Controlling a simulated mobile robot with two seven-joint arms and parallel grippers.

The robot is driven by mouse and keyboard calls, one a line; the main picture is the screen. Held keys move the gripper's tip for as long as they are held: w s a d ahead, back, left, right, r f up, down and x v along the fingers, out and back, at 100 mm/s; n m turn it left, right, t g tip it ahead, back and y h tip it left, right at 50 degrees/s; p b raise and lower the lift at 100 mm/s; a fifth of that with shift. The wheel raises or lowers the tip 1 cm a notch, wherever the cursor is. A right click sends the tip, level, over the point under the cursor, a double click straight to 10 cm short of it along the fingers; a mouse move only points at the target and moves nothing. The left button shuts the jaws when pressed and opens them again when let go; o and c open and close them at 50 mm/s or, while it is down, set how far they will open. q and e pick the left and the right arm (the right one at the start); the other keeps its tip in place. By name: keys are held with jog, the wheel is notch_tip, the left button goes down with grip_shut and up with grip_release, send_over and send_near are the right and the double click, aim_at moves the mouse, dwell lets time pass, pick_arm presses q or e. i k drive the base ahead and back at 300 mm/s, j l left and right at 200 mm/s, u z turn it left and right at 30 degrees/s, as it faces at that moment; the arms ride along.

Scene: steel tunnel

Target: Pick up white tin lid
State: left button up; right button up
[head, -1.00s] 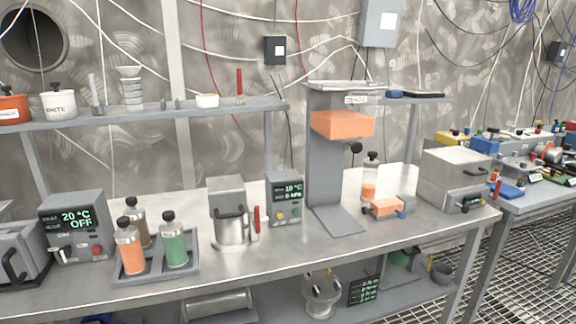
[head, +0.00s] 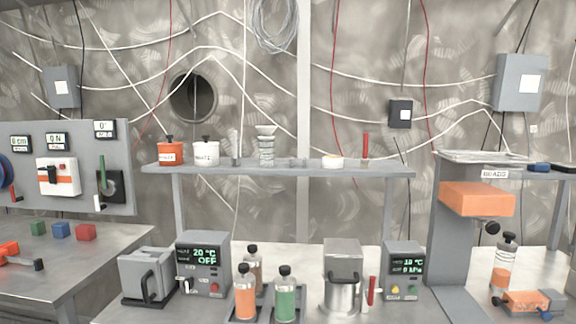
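The white tin (head: 206,153) stands on the left part of the raised shelf, to the right of an orange tin. Its lid (head: 206,139) sits on top and has a dark knob. The label on the tin's front is too small to read surely in this view. Neither of my grippers is in the head view.
The orange tin (head: 171,152) stands close beside the white tin. A grey stand (head: 237,152) and stacked pale dishes (head: 266,146) are to its right on the shelf (head: 300,172). Below are a control box (head: 203,264) and bottles (head: 285,294) on the bench.

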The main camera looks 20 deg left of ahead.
aim_at(205, 137)
jog(key=i+j+u, duration=0.15)
jog(key=u, duration=0.2)
jog(key=i+j+u, duration=0.15)
jog(key=j+u, duration=0.25)
jog(key=i+u, duration=0.2)
jog(key=u, duration=0.15)
